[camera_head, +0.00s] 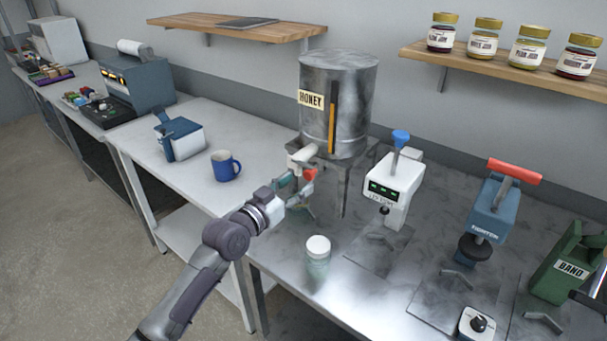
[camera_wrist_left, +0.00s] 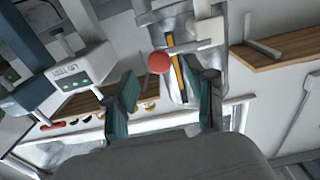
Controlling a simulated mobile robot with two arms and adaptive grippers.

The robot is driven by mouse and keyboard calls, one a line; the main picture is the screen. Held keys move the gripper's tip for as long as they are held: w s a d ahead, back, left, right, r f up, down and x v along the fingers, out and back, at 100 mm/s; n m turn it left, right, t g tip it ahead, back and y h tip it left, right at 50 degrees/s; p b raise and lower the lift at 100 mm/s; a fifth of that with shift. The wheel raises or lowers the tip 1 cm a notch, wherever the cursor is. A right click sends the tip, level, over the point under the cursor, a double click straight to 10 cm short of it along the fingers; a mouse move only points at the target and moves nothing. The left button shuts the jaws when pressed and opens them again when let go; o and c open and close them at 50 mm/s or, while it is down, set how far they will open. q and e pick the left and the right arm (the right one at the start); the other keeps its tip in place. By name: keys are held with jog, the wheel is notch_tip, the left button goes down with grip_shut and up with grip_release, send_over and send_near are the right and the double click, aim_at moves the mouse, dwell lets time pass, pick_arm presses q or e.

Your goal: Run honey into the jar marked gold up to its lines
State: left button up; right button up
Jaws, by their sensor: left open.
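The steel honey tank (camera_head: 352,92), labelled HONEY, stands on legs on the metal bench. Its tap has a red knob (camera_head: 309,175), which also shows in the wrist view (camera_wrist_left: 159,63). My left gripper (camera_head: 297,190) is open at the tap; in the wrist view its two teal fingers (camera_wrist_left: 168,90) are apart, with the red knob beyond and between them. I cannot tell whether a finger touches it. A pale glass jar with a white top (camera_head: 318,252) stands on the bench in front of the tank. No gold mark or lines can be made out on it. My right gripper is not seen.
Right of the tank stand a white device with a blue knob (camera_head: 395,188), a blue press with a red handle (camera_head: 492,205) and a green BAND device (camera_head: 565,265). A blue mug (camera_head: 225,165) stands on the left table. Filled jars (camera_head: 484,37) line the right shelf.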

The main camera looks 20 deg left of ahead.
aim_at(307, 177)
pick_arm(q)
jog(key=shift+x, duration=1.65)
grip_shut()
